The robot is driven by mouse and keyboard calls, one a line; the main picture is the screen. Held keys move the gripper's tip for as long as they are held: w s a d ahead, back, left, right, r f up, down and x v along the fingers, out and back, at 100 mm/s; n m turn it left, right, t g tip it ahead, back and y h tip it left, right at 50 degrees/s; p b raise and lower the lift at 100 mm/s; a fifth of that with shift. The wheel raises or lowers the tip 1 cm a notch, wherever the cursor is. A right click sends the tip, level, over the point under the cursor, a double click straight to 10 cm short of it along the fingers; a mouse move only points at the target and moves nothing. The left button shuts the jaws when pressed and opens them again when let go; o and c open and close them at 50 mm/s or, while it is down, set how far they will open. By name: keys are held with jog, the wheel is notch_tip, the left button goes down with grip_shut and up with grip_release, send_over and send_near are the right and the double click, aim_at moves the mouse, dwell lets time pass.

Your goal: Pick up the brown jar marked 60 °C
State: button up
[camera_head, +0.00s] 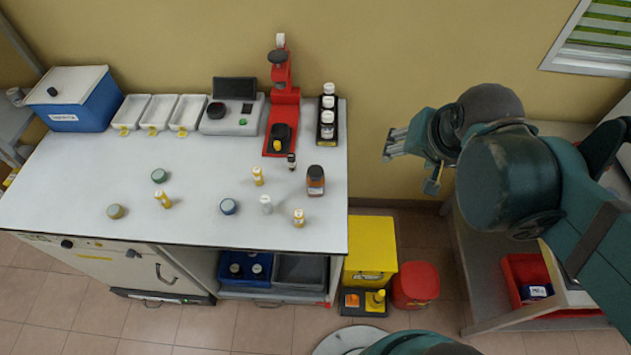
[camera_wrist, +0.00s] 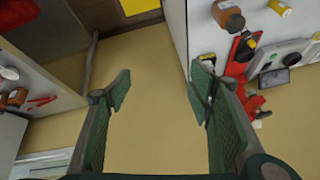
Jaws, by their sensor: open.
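A brown jar (camera_head: 315,181) with an orange-brown label stands upright near the right edge of the white bench; its marking is too small to read. A brown jar also shows at the top right in the wrist view (camera_wrist: 228,18). Another brown bottle (camera_wrist: 17,96) lies at the left edge of the wrist view, its marking unreadable. My gripper (camera_head: 393,145) is in the air to the right of the bench, apart from the jar. In the wrist view my gripper (camera_wrist: 160,90) has its fingers wide apart with nothing between them.
The white bench (camera_head: 100,205) holds several small vials and lidded jars. A red press (camera_head: 281,95) and a black rack (camera_head: 326,130) of bottles stand at its back right. A yellow bin (camera_head: 371,247) and a red bin (camera_head: 415,285) stand on the floor beside it.

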aim_at(315, 172)
jog(key=w+a+f+m+g, duration=0.2)
jog(key=a+f+m, duration=0.2)
jog(key=a, duration=0.3)
jog(key=w+a+f+m+g+p, duration=0.1)
jog(key=w+a+f+m+g, duration=0.1)
jog(key=a+f+m, duration=0.3)
jog(key=w+a+f+m+g, duration=0.1)
jog(key=w+a+f+m, duration=0.2)
jog(key=a+f, duration=0.5)
jog(key=shift+w+a+m+g, duration=0.4)
jog(key=shift+a+m, duration=0.15)
jog(key=shift+m, duration=0.35)
jog(key=shift+a+f, duration=0.35)
jog(key=shift+f, duration=0.1)
jog(key=shift+f, duration=1.2)
jog(key=shift+f, duration=0.2)
jog(key=shift+w+d+f+b, duration=0.1)
jog(key=shift+f+b, duration=0.05)
jog(key=shift+f, duration=1.05)
jog(key=shift+w+f+b, duration=0.1)
jog(key=shift+f+b, duration=0.05)
jog(key=shift+f, duration=1.05)
jog(key=c, duration=1)
